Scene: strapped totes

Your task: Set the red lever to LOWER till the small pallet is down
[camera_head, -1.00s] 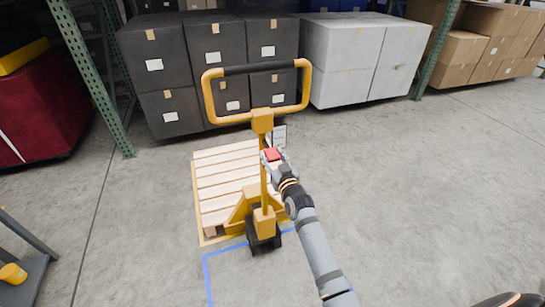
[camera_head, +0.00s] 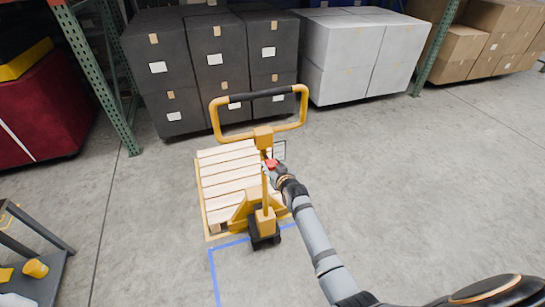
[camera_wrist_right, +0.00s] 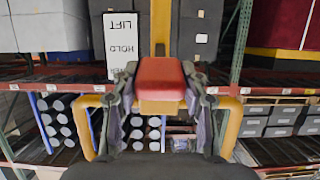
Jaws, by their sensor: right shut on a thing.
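The red lever (camera_head: 271,163) sits on the upright handle post of the yellow pallet jack (camera_head: 265,222). My right gripper (camera_head: 274,169) is shut on the lever. In the right wrist view the lever (camera_wrist_right: 160,78) shows as a red block between the two fingers of the gripper (camera_wrist_right: 160,92). A white label (camera_wrist_right: 121,40) beside it reads LIFT and HOLD; its last word is partly hidden by a finger. The small wooden pallet (camera_head: 226,172) is at the jack, close to the floor; I cannot tell whether it touches. My left gripper is out of view.
Black boxes (camera_head: 171,70) and pale wrapped boxes (camera_head: 362,50) stand behind the jack. A green rack post (camera_head: 105,85) is at left. A grey cart (camera_head: 40,285) with yellow items is at lower left. The floor to the right is clear.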

